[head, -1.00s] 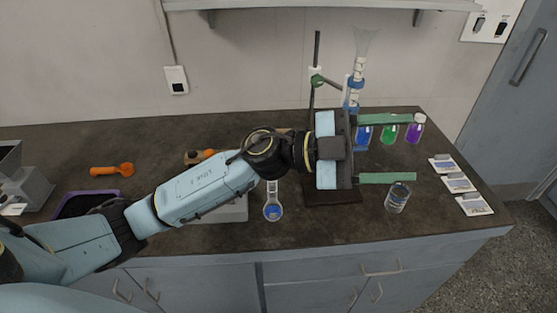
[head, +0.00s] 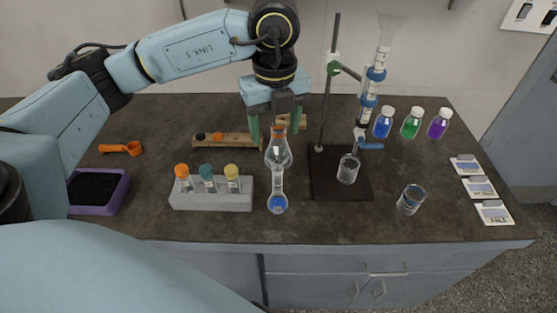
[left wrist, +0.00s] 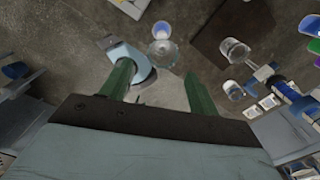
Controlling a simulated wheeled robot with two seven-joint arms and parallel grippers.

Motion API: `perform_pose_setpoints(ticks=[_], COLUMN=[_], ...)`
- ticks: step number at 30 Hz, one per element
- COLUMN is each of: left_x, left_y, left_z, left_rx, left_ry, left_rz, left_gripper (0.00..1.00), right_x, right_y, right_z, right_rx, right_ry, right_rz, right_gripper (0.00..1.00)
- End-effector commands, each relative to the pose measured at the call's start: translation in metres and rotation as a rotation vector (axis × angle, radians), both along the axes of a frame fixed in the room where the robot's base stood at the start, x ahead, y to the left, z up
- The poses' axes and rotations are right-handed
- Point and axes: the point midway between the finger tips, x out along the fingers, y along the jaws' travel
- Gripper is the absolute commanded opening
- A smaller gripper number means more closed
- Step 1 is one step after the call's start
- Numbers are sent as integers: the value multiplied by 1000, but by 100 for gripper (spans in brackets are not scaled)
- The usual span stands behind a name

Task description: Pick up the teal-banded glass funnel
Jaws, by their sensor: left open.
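My left gripper (head: 275,127) points down over the middle of the bench, its green fingers apart and empty. Both fingers also show in the left wrist view (left wrist: 160,85). A clear funnel-shaped glass piece (head: 391,30) stands at the top of the blue-banded burette, to the right of the gripper and higher. A glass vessel (head: 278,156) with orange at its top and blue liquid at its bottom stands upright in front of the gripper. I cannot make out a teal band on any funnel. My right gripper is out of view.
The burette stand's dark base (head: 322,190) carries a beaker (head: 347,170); another beaker (head: 410,199) is to its right. A grey rack (head: 210,197) holds capped vials. A wooden rack (head: 235,141), several bottles (head: 411,123), cards (head: 480,188) and a purple tray (head: 118,198) surround it.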

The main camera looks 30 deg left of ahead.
Motion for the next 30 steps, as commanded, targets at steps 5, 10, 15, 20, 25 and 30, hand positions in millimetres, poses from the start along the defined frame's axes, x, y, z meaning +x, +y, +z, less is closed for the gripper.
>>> perform_pose_setpoints(ticks=[5,10,15,20,25,30], left_x=[0,0,1,3,4,4], left_y=[0,0,-2,-2,-2,-2], left_z=[-31,-44,-63,-86,-96,-96], left_rx=[-2,-4,-2,-3,-4,-4], left_ry=[3,0,4,4,0,-1], left_rz=[-1,-2,-3,-3,-3,-3], left_gripper=[61,61,61,61,61,61], right_x=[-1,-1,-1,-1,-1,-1], right_y=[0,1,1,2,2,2], right_z=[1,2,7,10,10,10], right_rx=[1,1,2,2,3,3], right_ry=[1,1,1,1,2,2], right_rz=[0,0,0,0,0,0], right_gripper=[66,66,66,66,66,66])
